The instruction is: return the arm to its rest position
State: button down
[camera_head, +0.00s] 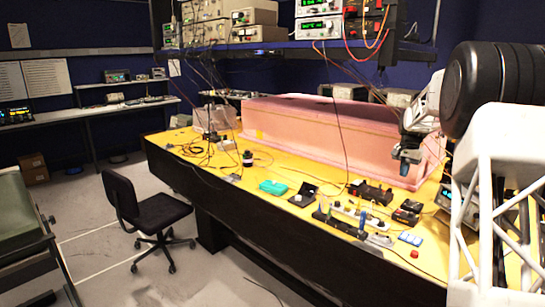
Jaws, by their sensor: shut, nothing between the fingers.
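My arm comes in from the right edge, past a large black cylinder and a white lattice frame. My gripper (405,163) hangs from a white link and points down, in front of the right part of the pink foam enclosure (310,135). It is small in this view, with a blue part near its tip. The fingers are shut and hold nothing. The gripper is above the yellow bench top (205,152); whether it touches the foam wall behind it cannot be told.
A white power strip (360,213) with plugs, black boxes (370,193) and a teal case (272,187) lie on the bench below and left of the gripper. Cables hang from the instrument shelf (300,44) above. A black chair (145,212) stands on the floor at left.

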jog(key=s+a+r+n, duration=0.1)
jog(key=s+a+r, duration=0.2)
jog(key=s+a, duration=0.5)
jog(key=s+a+r+n+t, duration=0.15)
jog(key=s+a+r, duration=0.35)
jog(key=s, duration=0.5)
jog(key=s+a+r+n, duration=0.2)
jog(key=s+a, duration=0.6)
jog(key=s, duration=0.1)
jog(key=s+a+f+n, duration=0.1)
jog(key=s+a+f, duration=0.2)
jog(key=s, duration=0.8)
jog(key=s+a+f+n+t, duration=0.1)
jog(key=s+a+f, duration=0.2)
jog(key=s, duration=0.8)
jog(key=s+a+f+n, duration=0.2)
jog(key=s+a, duration=0.3)
jog(key=s, duration=0.6)
jog(key=shift+f+h, duration=0.3)
jog(key=shift+f, duration=0.55)
jog(key=shift+a+t, duration=0.1)
jog(key=shift+t, duration=0.15)
